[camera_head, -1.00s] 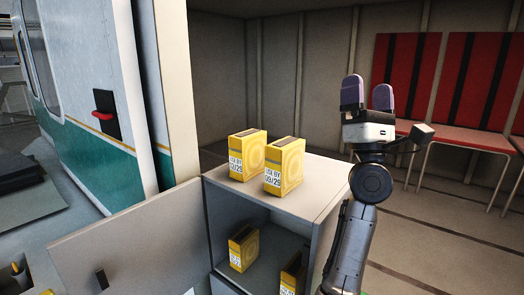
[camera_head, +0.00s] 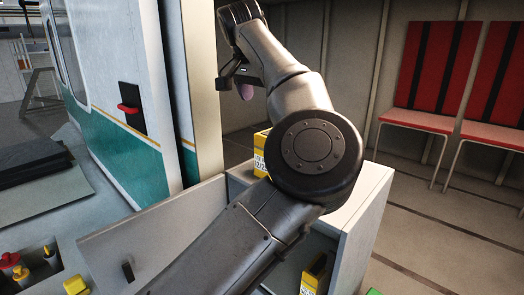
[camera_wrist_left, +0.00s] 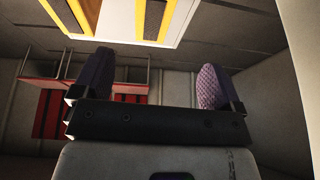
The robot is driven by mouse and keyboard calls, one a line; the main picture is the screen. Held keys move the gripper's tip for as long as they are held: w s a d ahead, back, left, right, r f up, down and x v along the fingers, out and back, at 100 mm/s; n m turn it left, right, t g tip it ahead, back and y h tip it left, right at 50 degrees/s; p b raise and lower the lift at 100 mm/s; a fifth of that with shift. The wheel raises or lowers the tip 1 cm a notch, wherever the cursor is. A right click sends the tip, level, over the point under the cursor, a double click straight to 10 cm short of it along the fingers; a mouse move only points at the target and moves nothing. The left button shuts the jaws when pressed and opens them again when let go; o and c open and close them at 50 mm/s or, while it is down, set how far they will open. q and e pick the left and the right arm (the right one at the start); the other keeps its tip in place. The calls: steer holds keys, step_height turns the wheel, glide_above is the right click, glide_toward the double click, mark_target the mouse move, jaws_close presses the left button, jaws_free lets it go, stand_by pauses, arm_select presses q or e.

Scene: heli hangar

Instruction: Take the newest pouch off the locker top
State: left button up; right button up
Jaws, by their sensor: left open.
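One yellow pouch (camera_head: 261,143) stands on the locker top (camera_head: 369,180), mostly behind my left arm. Its white label seems to read 12/2 and the end is cut off. The second pouch on top is hidden in the head view. My left gripper (camera_head: 246,91) is beyond the pouch, with only a purple finger showing under the wrist. In the left wrist view my left gripper (camera_wrist_left: 155,72) has its purple fingers wide apart and empty. Two yellow pouches, left (camera_wrist_left: 70,14) and right (camera_wrist_left: 154,20), show at that view's top edge, beyond the fingers. My right gripper is out of view.
Another yellow pouch (camera_head: 313,276) stands inside the open locker. The locker door (camera_head: 150,232) swings out to the left. A green and white helicopter side (camera_head: 110,110) stands at the left. Red seats (camera_head: 418,120) line the right wall, with clear floor before them.

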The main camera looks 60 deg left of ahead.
arm_select(q)
steer(key=shift+w+d+f, duration=0.15)
steer(key=shift+f, duration=0.1)
steer(key=x, duration=0.7)
steer(key=shift+w+d+f+p, duration=0.1)
steer(key=shift+w+f+p, duration=0.05)
steer(key=shift+f+p, duration=0.15)
steer(key=shift+p+x, duration=1)
steer(key=shift+x, duration=1.65)
steer(key=shift+w+d, duration=0.15)
steer(key=c, duration=1.4)
